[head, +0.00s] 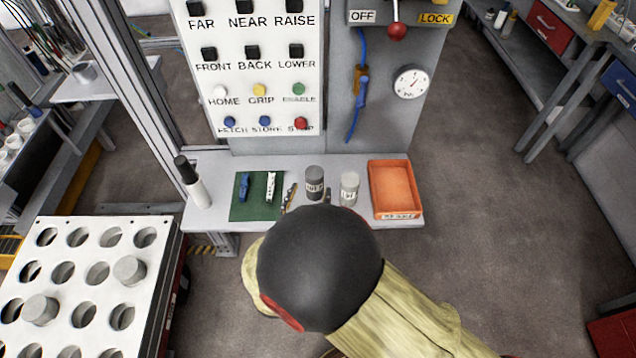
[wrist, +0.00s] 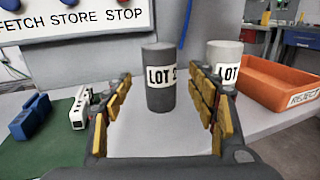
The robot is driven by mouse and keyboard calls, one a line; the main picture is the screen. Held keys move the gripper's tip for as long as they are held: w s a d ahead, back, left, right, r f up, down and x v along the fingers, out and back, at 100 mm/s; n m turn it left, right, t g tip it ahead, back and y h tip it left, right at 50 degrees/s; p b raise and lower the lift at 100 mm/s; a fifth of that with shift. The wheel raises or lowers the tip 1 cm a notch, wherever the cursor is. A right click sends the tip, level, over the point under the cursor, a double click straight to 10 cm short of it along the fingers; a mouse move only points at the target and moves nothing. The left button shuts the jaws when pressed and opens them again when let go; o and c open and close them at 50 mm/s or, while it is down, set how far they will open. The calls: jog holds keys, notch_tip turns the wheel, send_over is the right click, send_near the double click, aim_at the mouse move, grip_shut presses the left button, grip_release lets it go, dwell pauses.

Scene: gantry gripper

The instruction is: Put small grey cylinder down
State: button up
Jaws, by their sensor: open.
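A dark grey cylinder (head: 314,177) with a white LOT label stands upright on the grey shelf (head: 216,215). It also shows in the wrist view (wrist: 160,70), centred between my fingers. My gripper (wrist: 161,95) is open, with yellow-padded fingers on both sides of the cylinder and a visible gap on each side. In the head view my dark wrist hides most of the gripper. A lighter grey cylinder (head: 349,186), also labelled LOT, stands just right of it, outside the right finger; it shows in the wrist view too (wrist: 224,56).
An orange REJECT tray (head: 394,188) sits at the shelf's right end. A green mat (head: 243,208) with a blue and a white item lies left. A black-capped white bottle (head: 193,185) stands further left. A button panel (head: 255,75) rises behind.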

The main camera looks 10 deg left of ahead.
aim_at(314, 174)
jog(key=w+b, duration=0.2)
jog(key=w, duration=0.3)
jog(key=shift+d+r, duration=0.1)
jog(key=shift+r, duration=0.05)
jog(key=c, duration=1.5)
grip_shut()
